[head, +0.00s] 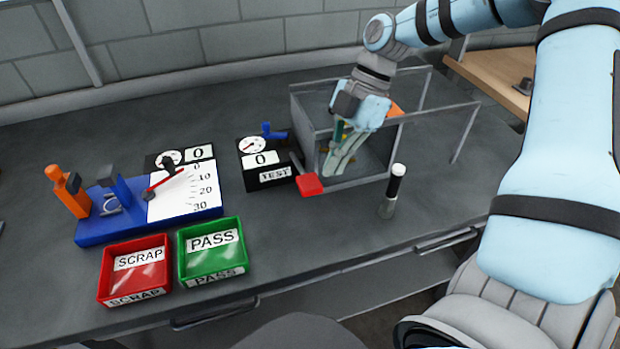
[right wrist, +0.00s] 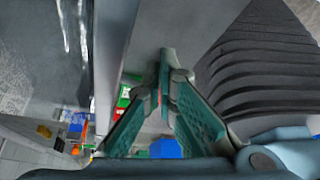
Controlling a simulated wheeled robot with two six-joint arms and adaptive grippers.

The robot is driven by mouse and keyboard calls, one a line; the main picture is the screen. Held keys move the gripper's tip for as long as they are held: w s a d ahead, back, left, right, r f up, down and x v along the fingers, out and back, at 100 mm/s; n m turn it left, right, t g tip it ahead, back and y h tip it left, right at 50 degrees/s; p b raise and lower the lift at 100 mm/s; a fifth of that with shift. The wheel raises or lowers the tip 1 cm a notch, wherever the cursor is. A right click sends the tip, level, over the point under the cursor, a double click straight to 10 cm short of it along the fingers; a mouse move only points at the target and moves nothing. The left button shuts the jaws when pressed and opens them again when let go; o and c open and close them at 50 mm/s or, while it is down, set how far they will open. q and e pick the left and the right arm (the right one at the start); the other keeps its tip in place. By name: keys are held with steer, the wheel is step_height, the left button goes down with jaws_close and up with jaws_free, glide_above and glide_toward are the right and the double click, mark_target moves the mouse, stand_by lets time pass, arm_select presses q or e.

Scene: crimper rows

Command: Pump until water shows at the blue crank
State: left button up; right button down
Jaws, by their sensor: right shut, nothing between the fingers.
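A small blue crank (head: 272,131) sits at the back of a black panel (head: 283,193). The panel carries a dial, a counter reading 0 and a TEST label. A lever with a red pad (head: 309,184) sticks out at the panel's right side. I see no water at the crank. My right gripper (head: 337,168) points down at the grey open-topped frame box (head: 375,182), right of the panel and apart from the red pad. Its fingers meet at the tips (right wrist: 168,58) with nothing between them. My left gripper is not in view.
A blue fixture (head: 95,229) with a scale board and an orange-handled tool stands at left. Red SCRAP (head: 134,270) and green PASS (head: 212,250) trays sit at the front. The bench's right front is clear.

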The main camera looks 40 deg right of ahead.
steer(key=v, duration=0.6)
steer(key=shift+s, duration=0.15)
steer(key=shift+r, duration=0.1)
stand_by(0.7)
